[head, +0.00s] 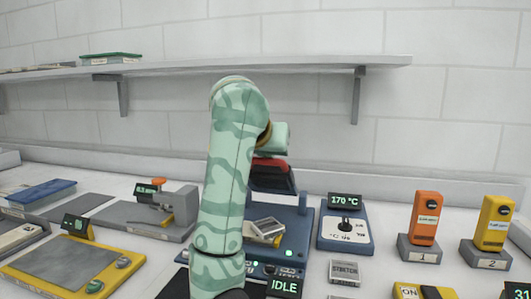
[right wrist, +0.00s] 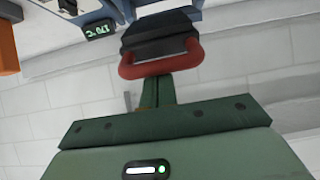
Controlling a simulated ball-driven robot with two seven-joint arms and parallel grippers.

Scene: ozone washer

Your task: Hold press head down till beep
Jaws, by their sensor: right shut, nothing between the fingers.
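The press head (head: 272,180) is black with a red handle (head: 268,162), on a blue press (head: 292,228) in the middle of the head view. My right arm covers the press's left side. In the right wrist view the picture is turned over, and the black head (right wrist: 160,32) and red handle (right wrist: 160,62) show at the top. My right gripper (right wrist: 157,84) is shut and empty, its green fingers at the handle's bar; whether they touch it I cannot tell. A display (head: 284,287) at the press's front reads IDLE. My left gripper is not in view.
A blue unit (head: 344,232) with a 170 °C display stands right of the press. Orange (head: 425,217) and yellow (head: 495,222) devices stand in holders farther right. A yellow-framed plate (head: 70,265) and a grey device (head: 180,205) are on the left. A shelf (head: 330,64) runs above.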

